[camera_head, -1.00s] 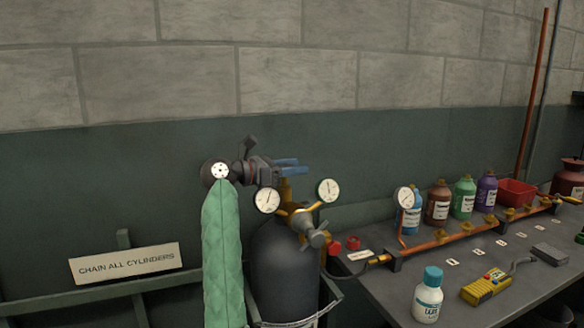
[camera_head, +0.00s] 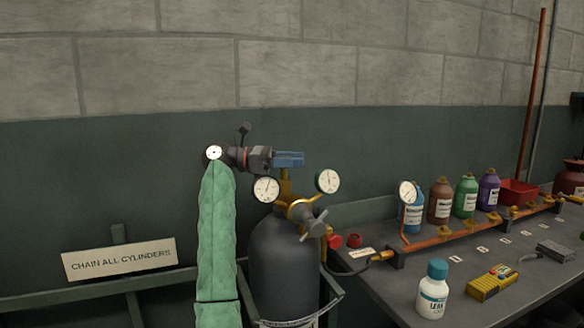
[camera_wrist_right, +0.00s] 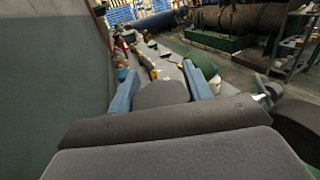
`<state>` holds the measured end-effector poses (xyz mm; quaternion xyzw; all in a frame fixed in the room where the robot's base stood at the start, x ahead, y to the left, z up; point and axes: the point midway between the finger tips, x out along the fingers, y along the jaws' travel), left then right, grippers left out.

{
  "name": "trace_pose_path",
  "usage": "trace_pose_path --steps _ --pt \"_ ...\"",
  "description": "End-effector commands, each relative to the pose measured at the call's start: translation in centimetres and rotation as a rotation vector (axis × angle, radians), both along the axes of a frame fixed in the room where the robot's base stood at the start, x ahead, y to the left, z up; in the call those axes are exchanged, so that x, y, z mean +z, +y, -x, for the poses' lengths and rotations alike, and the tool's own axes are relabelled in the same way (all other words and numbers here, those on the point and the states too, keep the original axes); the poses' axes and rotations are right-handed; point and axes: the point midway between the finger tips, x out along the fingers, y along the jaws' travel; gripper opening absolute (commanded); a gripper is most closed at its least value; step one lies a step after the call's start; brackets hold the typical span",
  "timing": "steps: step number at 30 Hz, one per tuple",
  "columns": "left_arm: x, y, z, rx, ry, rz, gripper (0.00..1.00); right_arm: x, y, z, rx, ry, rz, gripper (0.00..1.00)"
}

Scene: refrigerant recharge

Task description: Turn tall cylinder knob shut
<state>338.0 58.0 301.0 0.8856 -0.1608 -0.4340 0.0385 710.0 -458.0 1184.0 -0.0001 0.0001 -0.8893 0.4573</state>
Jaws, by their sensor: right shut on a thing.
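The tall dark cylinder (camera_head: 284,262) stands upright in the middle of the head view. A brass valve and a regulator with two round gauges sit at its top. My right gripper (camera_head: 292,159), dark with blue fingers, is above the brass valve stem, its arm sleeved in green. In the head view the fingers hide the knob. In the right wrist view a grey rounded knob (camera_wrist_right: 163,95) sits between the two blue fingers of the right gripper (camera_wrist_right: 160,76), which is shut on it. My left gripper is not in view.
A grey bench (camera_head: 385,292) at right carries a white bottle (camera_head: 432,290), a yellow device (camera_head: 492,282), a copper manifold (camera_head: 460,233) and several coloured bottles. A rail with a chain-all-cylinders sign (camera_head: 120,259) is at left. The grey regulator handle (camera_head: 313,223) juts out below my gripper.

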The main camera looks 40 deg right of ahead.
Motion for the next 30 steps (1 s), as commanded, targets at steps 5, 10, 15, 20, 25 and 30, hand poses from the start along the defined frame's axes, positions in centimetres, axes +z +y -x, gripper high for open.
trace_pose_path --steps 5,10,15,20,25,30 --pt "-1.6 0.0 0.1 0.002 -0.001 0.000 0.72 -0.2 0.1 0.1 -0.103 0.000 0.000 0.27" --pt "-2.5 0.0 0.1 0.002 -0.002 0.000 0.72 -0.2 0.2 0.3 -0.196 0.000 0.000 0.27" --pt "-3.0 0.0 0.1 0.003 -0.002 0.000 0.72 0.0 0.3 0.4 -0.255 0.000 0.000 0.27" --pt "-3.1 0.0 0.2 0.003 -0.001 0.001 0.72 0.0 0.4 0.4 -0.281 0.001 0.001 0.27" --pt "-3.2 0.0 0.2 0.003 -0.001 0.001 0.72 0.1 0.5 0.4 -0.289 0.000 0.000 0.27" --pt "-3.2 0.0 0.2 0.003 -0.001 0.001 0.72 0.1 0.5 0.4 -0.288 0.000 0.000 0.27"
